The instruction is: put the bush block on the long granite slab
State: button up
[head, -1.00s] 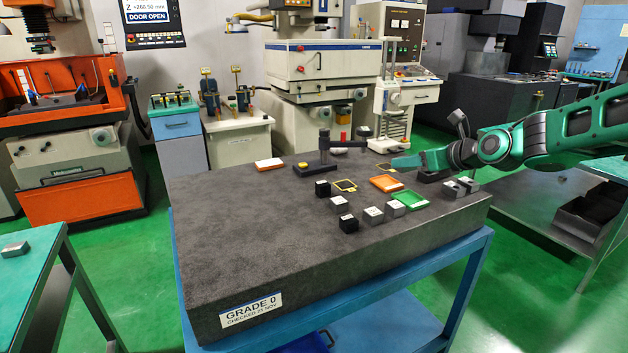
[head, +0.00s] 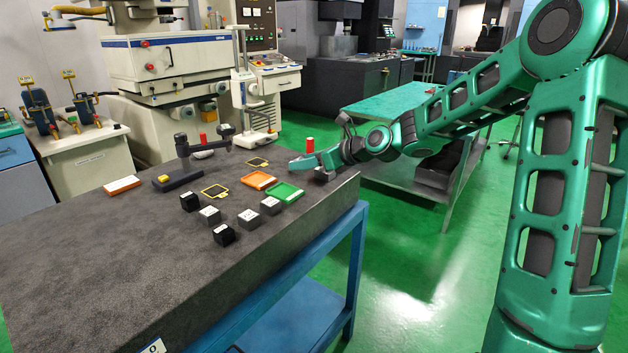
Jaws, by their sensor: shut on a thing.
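The long granite slab (head: 110,245) is the dark grey speckled slab on a blue stand, from lower left to the centre. My gripper (head: 303,163) is low over its far right end, shut, with its fingers toward the left. A small dark grey block (head: 325,175) shows just below the gripper and is partly covered by it. It looks like the bush block in the jaws, but its hold and any contact with the slab are too small to tell.
Several small cubes (head: 209,215) stand in the slab's middle, beside a green tray (head: 285,192), an orange tray (head: 257,180) and a yellow frame (head: 215,191). A dark stand (head: 180,178) is behind. A red cylinder (head: 309,145) shows behind my gripper. The slab's near left is clear.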

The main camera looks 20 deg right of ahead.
aim_at(316, 187)
jog(key=d+f, duration=0.1)
jog(key=d, duration=0.1)
jog(key=shift+s+d+f, duration=0.1)
jog(key=shift+d+f, duration=0.3)
jog(key=shift+f, duration=1.95)
jog(key=o, duration=1.3)
jog(key=v, duration=1.2)
